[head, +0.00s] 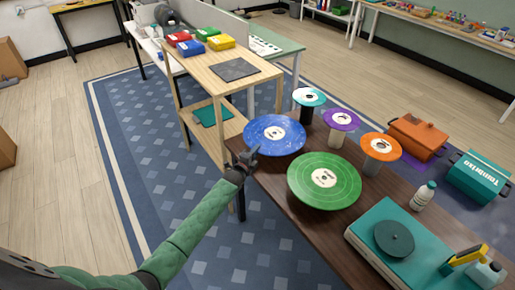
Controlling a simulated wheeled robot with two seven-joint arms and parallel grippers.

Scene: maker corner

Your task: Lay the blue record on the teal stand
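The blue record (274,135) appears flat near the far left corner of the dark table; what is under it is hidden. My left gripper (253,153) is at its near left rim, and its fingers look close to or touching the edge. I cannot tell whether they are shut on it. The teal stand (309,97), a teal disc top with a white centre on a dark post, stands just beyond the blue record to the right. Its top shows no record on it. My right gripper is not in view.
A large green record (324,181) lies just nearer and right. Purple (341,120) and orange (380,146) stands are in a row beside the teal one. A teal turntable (392,249) and a white bottle (423,195) stand at right. A wooden shelf unit (225,77) is behind.

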